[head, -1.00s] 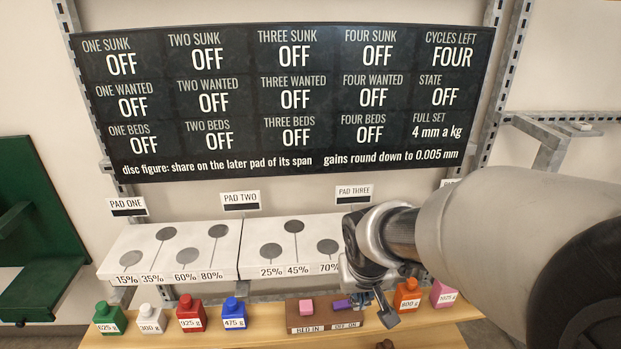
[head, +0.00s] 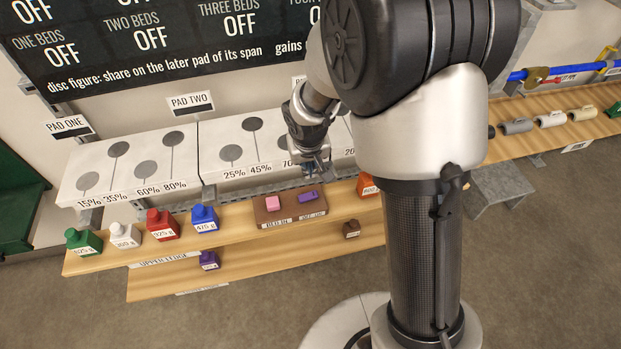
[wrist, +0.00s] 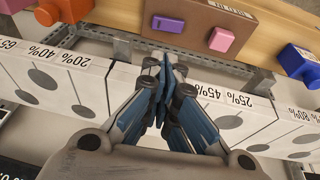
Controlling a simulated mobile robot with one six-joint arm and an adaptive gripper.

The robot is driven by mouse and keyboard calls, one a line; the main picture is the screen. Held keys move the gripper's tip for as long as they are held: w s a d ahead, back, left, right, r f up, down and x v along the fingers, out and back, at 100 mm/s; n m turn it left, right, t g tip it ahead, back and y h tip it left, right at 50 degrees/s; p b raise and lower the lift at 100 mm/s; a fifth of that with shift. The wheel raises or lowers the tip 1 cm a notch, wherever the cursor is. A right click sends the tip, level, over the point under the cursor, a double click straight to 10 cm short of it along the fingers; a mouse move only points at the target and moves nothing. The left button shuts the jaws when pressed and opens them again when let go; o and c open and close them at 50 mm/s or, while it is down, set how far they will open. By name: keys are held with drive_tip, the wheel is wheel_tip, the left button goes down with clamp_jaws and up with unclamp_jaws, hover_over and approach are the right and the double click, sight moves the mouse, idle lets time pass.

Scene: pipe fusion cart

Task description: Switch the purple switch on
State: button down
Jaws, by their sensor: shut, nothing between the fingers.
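The purple switch (head: 308,196) sits on the right part of a brown block (head: 290,214) on the wooden upper ledge; a pink switch (head: 272,203) is to its left. In the wrist view the purple switch (wrist: 168,23) is at the top, with the pink one (wrist: 222,39) to its right. Its small label is too blurred to read now, and I cannot tell its position. My gripper (head: 325,172) is shut and empty, behind and above the block near the pads' front edge. Its closed fingertips (wrist: 167,66) appear apart from the switch.
Green (head: 83,243), white (head: 123,236), red (head: 162,224) and blue (head: 205,217) weights stand left of the block. An orange weight (head: 368,186) stands to its right, partly hidden by my arm. White pads (head: 225,182) lie behind. The lower ledge (head: 285,258) is mostly clear.

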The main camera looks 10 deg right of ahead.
drive_tip(key=b, duration=0.4)
approach(313, 193)
drive_tip(key=w+f, duration=0.2)
drive_tip(key=f, duration=0.1)
drive_tip(key=w+f, duration=0.1)
drive_tip(key=shift+f, duration=0.3)
drive_tip(key=shift+d+f+b, duration=0.1)
drive_tip(key=shift+f+b, duration=0.35)
drive_tip(key=shift+f, duration=0.15)
drive_tip(key=shift+d+f+b, duration=0.3)
drive_tip(key=shift+f+b, duration=0.4)
drive_tip(key=shift+b, duration=0.25)
drive_tip(key=shift+d+r, duration=0.1)
drive_tip(key=shift+r, duration=0.15)
